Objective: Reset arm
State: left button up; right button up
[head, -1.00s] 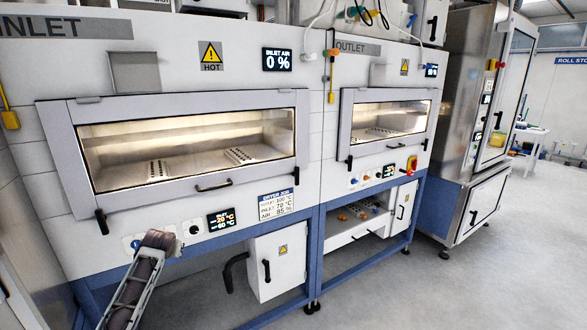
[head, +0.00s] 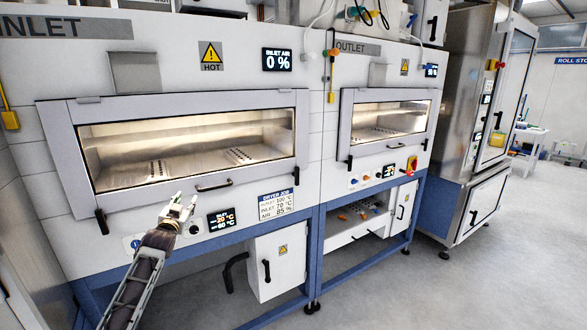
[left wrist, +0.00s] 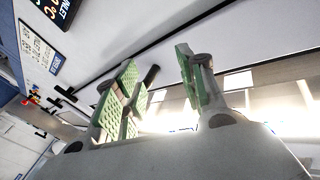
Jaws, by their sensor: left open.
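My left gripper (head: 181,207) is in front of the inlet dryer's lower panel, below the inlet window. Its fingers point up and to the right. In the left wrist view my left gripper (left wrist: 160,90) shows two green-padded fingers spread apart with nothing between them. The inlet door handle (head: 214,187) is a dark bar just right of the fingertips in the head view; I cannot tell the gap in depth. The inlet display (head: 221,218) reads 20 °C and 60 °C, right of the gripper. My right gripper is not in view.
The inlet door (head: 90,205) and outlet door (head: 345,130) are closed, with lit chambers behind glass. A white cabinet (head: 277,262) sits under the dryer within a blue frame (head: 315,255). Open grey floor (head: 430,295) lies at the front right.

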pick_arm(q)
jog(key=s+d+f+g, duration=0.15)
jog(key=s+f, duration=0.25)
jog(key=f, duration=1.2)
jog(key=s+d+f+g, duration=0.1)
jog(key=s+f+g, duration=0.25)
jog(key=f, duration=1.15)
jog(key=s+d+f+g+h, duration=0.1)
jog(key=s+d+f+g, duration=0.1)
jog(key=s+f, duration=0.8)
jog(key=s+d+f+g, duration=0.15)
jog(key=s+f, duration=0.55)
jog(key=f, duration=0.7)
jog(key=s+d+f+g, duration=0.2)
jog(key=s+f, duration=0.6)
jog(key=s, duration=0.4)
jog(key=s+d+f+g, duration=0.1)
jog(key=s+f+g, duration=0.2)
jog(key=s+f, duration=0.7)
jog(key=s+d+f+g, duration=0.2)
jog(key=s+f, duration=0.1)
jog(key=s, duration=1.2)
jog(key=s+d+f+g, duration=0.2)
jog(key=s+f, duration=0.1)
jog(key=s, duration=1.3)
jog(key=shift+d+n+h, duration=0.15)
jog(key=shift+n+h, duration=0.15)
